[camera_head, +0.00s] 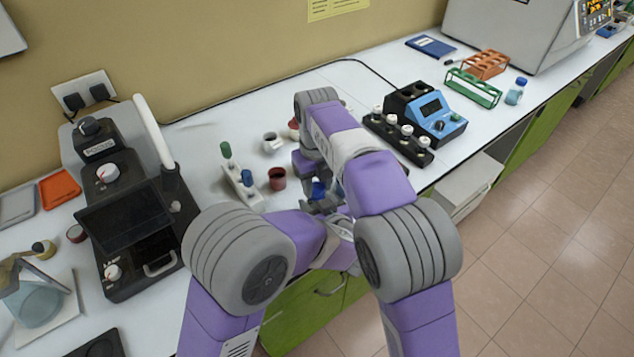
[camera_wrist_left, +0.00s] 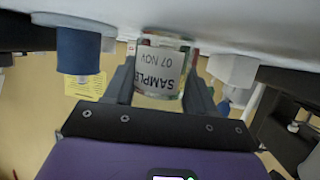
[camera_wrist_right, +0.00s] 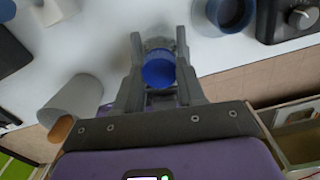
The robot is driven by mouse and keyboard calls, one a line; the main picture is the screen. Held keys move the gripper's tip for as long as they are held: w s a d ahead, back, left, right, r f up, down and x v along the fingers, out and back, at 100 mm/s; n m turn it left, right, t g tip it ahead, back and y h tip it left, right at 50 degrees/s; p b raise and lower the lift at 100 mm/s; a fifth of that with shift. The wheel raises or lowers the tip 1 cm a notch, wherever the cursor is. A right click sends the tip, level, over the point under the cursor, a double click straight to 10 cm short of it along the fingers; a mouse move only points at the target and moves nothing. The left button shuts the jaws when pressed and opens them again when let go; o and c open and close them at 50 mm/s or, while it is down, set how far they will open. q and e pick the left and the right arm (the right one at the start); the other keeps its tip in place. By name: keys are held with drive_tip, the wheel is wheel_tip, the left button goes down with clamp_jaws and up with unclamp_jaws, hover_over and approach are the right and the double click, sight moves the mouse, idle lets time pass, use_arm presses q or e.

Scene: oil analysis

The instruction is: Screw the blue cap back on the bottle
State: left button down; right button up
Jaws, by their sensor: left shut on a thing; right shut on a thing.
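The clear bottle (camera_wrist_left: 160,68), labelled SAMPLE 07 NOV, stands on the white bench, which shows upside down in the left wrist view. My left gripper (camera_wrist_left: 162,82) is shut around its sides. The blue cap (camera_wrist_right: 158,70) is between the fingers of my right gripper (camera_wrist_right: 159,48), which is shut on it. Clear bottle glass shows just behind the cap in the right wrist view. The cap (camera_head: 318,189) also shows in the head view, low between my arms. Whether its thread is engaged is hidden, and my arms cover most of the bottle there.
A dark red cup (camera_head: 277,179) and a white rack (camera_head: 242,184) with green and blue tops stand left of my grippers. A black and blue instrument (camera_head: 427,112) with a row of vials stands to the right. A dark machine (camera_head: 130,225) fills the left. The bench's front edge is close.

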drive_tip(key=o, duration=1)
drive_tip(key=shift+r, duration=2.25)
